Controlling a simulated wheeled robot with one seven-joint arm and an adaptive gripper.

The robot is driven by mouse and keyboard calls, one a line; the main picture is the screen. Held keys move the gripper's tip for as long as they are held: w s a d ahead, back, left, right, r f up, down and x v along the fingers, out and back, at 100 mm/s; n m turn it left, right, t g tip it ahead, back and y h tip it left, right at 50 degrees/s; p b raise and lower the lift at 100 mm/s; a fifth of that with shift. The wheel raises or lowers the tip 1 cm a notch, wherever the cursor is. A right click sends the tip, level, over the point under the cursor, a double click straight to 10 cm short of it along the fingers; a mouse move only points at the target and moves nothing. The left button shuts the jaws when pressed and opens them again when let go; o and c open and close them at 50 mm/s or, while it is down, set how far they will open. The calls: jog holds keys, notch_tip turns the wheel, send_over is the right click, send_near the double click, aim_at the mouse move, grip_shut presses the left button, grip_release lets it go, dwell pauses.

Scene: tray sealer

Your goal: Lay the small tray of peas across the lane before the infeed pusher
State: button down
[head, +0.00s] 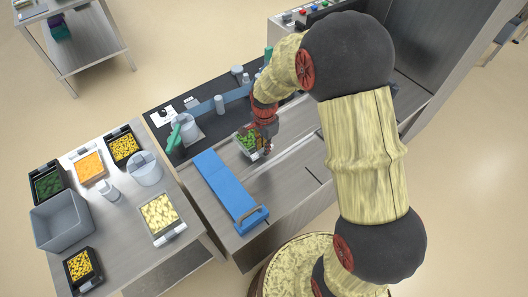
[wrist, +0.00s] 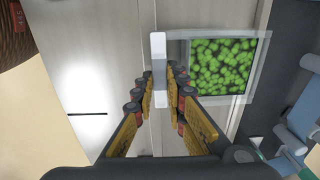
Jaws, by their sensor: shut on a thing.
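The small tray of peas (head: 249,143) is a clear, pale-rimmed tray with green contents. It shows closely in the wrist view (wrist: 222,68), right of the fingers. My gripper (head: 265,149) is shut on the pale upright tab at the tray's edge; its fingers (wrist: 168,82) close around that tab in the wrist view. The tray is over the steel lane (head: 284,160); I cannot tell whether it touches the surface. A long blue plate with a raised end handle (head: 228,187), apparently the infeed pusher, lies left of and nearer than the tray. My gripper partly hides the tray in the head view.
A steel housing stands at right.

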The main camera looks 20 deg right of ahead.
jog(key=shift+s+f, duration=0.1)
jog(key=shift+f, duration=1)
jog(key=shift+f+b, duration=0.4)
jog(key=c, duration=1.8)
grip_release()
